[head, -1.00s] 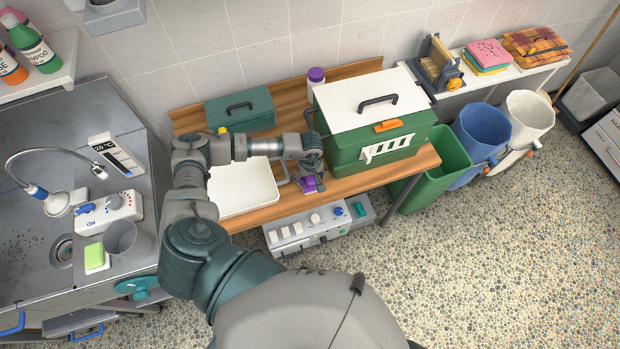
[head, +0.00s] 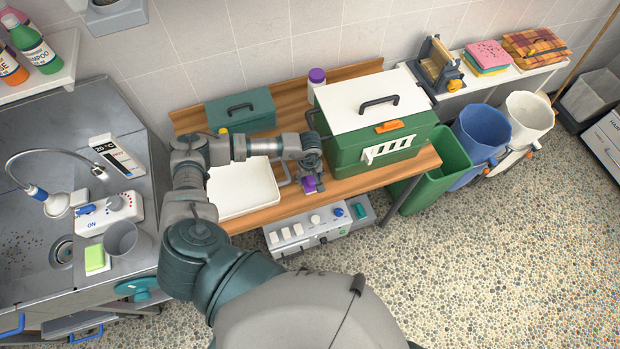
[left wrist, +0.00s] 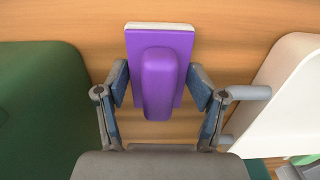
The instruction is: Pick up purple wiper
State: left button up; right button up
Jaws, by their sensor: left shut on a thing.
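The purple wiper (left wrist: 160,75) has a flat purple plate with a pale edge and a raised rounded grip. It lies over the wooden bench (left wrist: 240,30) between the green box and the white tray. In the head view only a small purple part of the wiper (head: 310,184) shows beneath my gripper. My left gripper (left wrist: 159,90) is shut on the wiper, with one finger at each side of it. It also shows in the head view (head: 312,182). I cannot tell whether the wiper is touching the bench. My right gripper is not in view.
The green box with a white lid (head: 372,125) stands close on the right. The white tray (head: 243,190) lies close on the left. A purple-capped bottle (head: 316,82) and a teal case (head: 240,109) stand behind. Green (head: 446,165) and blue bins (head: 483,140) stand right of the bench.

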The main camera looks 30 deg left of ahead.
pick_arm(q)
jog(key=shift+s+r, duration=0.1)
jog(key=shift+r, duration=0.1)
jog(key=shift+c, duration=1.2)
notch_tip(320, 180, up, 27)
jog(key=b, duration=0.3)
jog(key=shift+a+r+b, duration=0.1)
jog(key=shift+b, duration=0.3)
jog(key=shift+c, duration=0.6)
